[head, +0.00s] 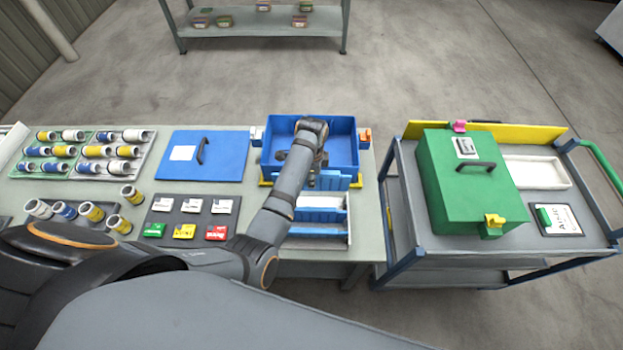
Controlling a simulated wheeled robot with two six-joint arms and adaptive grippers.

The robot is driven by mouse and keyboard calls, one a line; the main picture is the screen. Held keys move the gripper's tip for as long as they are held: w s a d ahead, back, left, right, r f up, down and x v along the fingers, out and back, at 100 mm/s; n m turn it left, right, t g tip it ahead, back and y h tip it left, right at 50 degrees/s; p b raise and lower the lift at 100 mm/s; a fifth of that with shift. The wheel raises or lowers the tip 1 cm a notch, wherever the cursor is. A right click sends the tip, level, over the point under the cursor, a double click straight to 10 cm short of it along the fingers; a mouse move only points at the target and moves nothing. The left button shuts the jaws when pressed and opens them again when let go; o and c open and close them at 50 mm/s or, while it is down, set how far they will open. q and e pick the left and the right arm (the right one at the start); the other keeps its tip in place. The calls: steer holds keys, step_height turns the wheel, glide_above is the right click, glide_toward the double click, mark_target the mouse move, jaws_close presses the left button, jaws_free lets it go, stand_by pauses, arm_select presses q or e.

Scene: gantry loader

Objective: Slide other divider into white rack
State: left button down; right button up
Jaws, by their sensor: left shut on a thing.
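The white rack (318,241) sits at the table's front edge, right of my left forearm, which hides its left part. Blue divider pieces (320,214) stand in the rack. My left gripper (314,178) is above the back of the rack, at the front wall of the blue bin. It is shut on a blue divider (337,182), which shows to the right of the fingers; the wrist hides the rest. I cannot tell whether this divider touches the rack. My right gripper is not in view.
The open blue bin (345,128) stands behind the rack, with a white clip (256,136) and an orange clip (365,135) beside it. A blue lid (185,165) and label cards (190,217) lie left. A cart with a green box (455,200) stands right, across a narrow gap.

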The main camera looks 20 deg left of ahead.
mark_target(312, 190)
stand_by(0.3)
arm_select(q)
steer(key=shift+f, duration=0.1)
steer(key=shift+f+b, duration=0.65)
steer(key=shift+f, duration=0.85)
steer(key=shift+f+b, duration=0.95)
steer(key=shift+f, duration=1.1)
steer(key=shift+f+b, duration=1.35)
steer(key=shift+f, duration=1.25)
steer(key=c, duration=1.3)
jaws_free()
steer(key=shift+o, duration=0.4)
